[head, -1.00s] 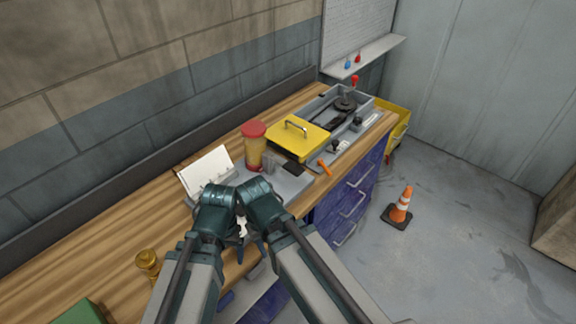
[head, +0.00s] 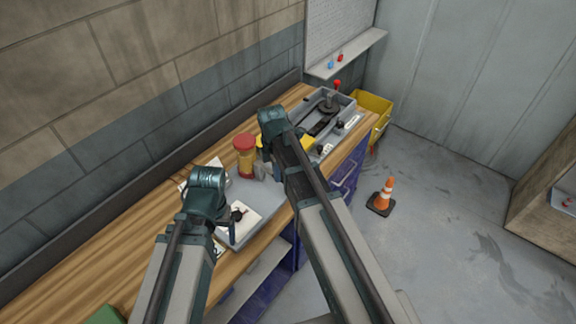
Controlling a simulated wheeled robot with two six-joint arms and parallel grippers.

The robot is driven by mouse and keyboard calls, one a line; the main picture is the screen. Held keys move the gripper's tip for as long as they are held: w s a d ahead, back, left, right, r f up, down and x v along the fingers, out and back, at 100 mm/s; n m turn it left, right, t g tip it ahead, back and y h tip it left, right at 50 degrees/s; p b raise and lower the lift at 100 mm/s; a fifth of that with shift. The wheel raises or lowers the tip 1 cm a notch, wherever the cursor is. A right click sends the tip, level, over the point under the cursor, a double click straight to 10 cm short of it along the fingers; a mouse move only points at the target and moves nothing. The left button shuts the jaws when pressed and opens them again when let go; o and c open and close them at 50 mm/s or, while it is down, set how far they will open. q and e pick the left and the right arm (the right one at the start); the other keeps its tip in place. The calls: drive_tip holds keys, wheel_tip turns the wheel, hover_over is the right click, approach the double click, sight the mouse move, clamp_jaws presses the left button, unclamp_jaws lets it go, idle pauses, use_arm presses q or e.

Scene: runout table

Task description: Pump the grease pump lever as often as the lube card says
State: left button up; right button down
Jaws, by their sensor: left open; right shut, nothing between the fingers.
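The grease pump, with a yellow-red body and red lid (head: 245,156), stands on a grey plate on the bench. I cannot make out its lever; an orange handle seen earlier is hidden behind my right arm. A white card (head: 190,177) behind my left wrist may be the lube card, its text unreadable. My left gripper (head: 229,229) is open, low beside a pale flat block with a dark knob (head: 240,221); I cannot tell if they touch. My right gripper (head: 270,146) is shut and empty, just right of the pump, its fingertips mostly hidden by the wrist.
A yellow lid (head: 299,143) is mostly covered by my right arm. A grey tray (head: 347,106) with dark parts and a red-knobbed lever lies behind it. A yellow bin (head: 373,106) and an orange cone (head: 384,193) stand beyond the bench. A green box (head: 104,315) sits front left.

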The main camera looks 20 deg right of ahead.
drive_tip(key=w+d+r+n+p, duration=0.4)
drive_tip(key=w+d+r+n, duration=0.1)
drive_tip(key=shift+w+d+r+n, duration=0.15)
drive_tip(key=shift+w+r+n, duration=0.1)
drive_tip(key=shift+n, duration=0.15)
drive_tip(key=shift+f, duration=0.15)
wheel_tip(320, 180, down, 14)
drive_tip(key=b, duration=1.4)
